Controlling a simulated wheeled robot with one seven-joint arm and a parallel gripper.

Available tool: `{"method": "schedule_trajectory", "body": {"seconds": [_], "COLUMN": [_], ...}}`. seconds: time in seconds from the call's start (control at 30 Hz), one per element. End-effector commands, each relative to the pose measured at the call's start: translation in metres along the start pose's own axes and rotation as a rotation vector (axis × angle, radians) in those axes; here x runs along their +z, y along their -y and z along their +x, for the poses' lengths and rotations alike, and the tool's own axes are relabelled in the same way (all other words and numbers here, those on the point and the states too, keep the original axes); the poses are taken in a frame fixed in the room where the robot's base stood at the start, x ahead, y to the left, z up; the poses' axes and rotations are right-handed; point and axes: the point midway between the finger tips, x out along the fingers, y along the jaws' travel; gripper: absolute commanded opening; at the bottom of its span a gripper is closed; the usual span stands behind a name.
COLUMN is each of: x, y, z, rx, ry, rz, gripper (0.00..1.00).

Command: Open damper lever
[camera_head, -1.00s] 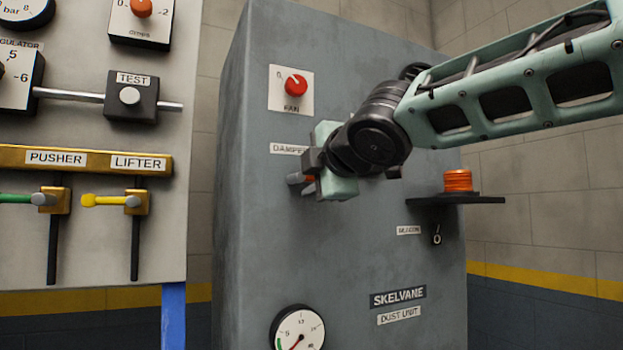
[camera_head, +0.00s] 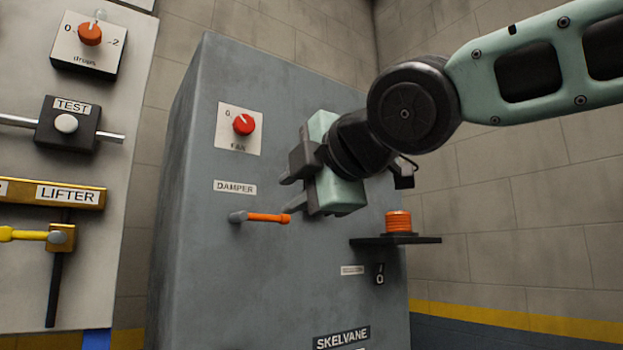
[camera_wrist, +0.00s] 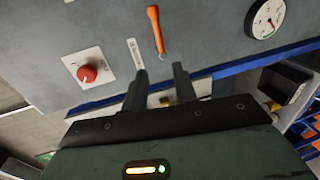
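The damper lever (camera_head: 268,217) is an orange handle on a grey pivot, on the front of the grey dust unit below the DAMPER label (camera_head: 235,188). The handle lies level and points right from its pivot. In the wrist view the lever (camera_wrist: 155,28) shows beyond the fingertips, clear of them. My gripper (camera_head: 290,192) is in front of the panel, up and to the right of the lever in the head view. Its two fingers are apart with nothing between them, as the wrist view (camera_wrist: 160,75) also shows.
A red FAN knob (camera_head: 243,124) is above the lever. An orange beacon (camera_head: 398,222) stands on a black shelf (camera_head: 396,241) at right, above a small switch (camera_head: 379,274). A panel with the yellow LIFTER handle (camera_head: 30,235) is at left.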

Motion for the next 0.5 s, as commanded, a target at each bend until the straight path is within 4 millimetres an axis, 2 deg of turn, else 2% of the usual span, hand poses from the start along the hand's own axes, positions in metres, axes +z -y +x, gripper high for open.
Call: {"method": "schedule_trajectory", "body": {"seconds": [0.03,0.2,0.5], "x": [0.0,0.0,0.0], "y": [0.0,0.001,0.0], "z": [-0.011,-0.032,-0.041], "rx": [0.002,0.001,0.0], "ry": [-0.001,0.0,-0.001], "rz": [0.001,0.0,0.0], "gripper": [0.28,0.28,0.28]}}
